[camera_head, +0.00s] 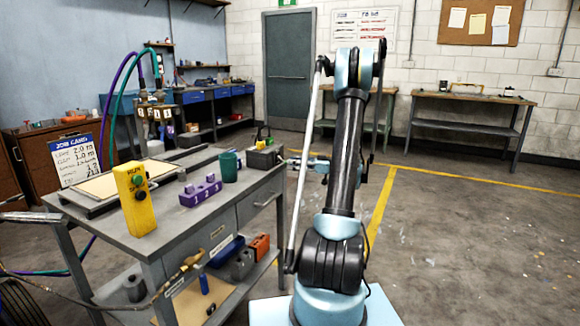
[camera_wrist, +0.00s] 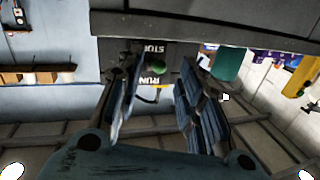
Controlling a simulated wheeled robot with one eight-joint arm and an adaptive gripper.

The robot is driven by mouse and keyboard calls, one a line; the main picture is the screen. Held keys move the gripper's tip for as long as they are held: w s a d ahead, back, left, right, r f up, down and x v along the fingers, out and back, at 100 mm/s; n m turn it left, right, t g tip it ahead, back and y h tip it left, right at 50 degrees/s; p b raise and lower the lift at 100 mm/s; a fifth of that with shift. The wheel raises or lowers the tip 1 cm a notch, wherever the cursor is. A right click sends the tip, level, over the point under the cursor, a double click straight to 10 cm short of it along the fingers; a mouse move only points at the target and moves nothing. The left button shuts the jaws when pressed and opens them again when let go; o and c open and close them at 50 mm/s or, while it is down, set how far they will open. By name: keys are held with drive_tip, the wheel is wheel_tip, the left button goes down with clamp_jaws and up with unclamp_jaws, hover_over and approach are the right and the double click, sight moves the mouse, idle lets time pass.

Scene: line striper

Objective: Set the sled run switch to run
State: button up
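The sled run switch is a dark box (camera_head: 264,157) at the bench's right far corner in the head view. In the wrist view its dark face (camera_wrist: 174,50) carries the words STOP and RUN, and a round green knob (camera_wrist: 158,68) stands out beside them, about between the two words. I cannot tell which position it is set to. My gripper (camera_head: 291,161) is just right of the box, pointing at it. In the wrist view my gripper (camera_wrist: 160,85) is open, its fingers apart on either side of the knob. I see no clear contact.
On the grey bench (camera_head: 180,225) are a green mug (camera_head: 230,166), a purple numbered block (camera_head: 200,190) and a yellow RUN box (camera_head: 134,199) with buttons. The mug also shows close to the right finger in the wrist view (camera_wrist: 229,62). The floor right of my arm is clear.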

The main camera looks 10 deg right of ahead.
sight(282, 160)
drive_tip(key=shift+x, duration=1.25)
clamp_jaws()
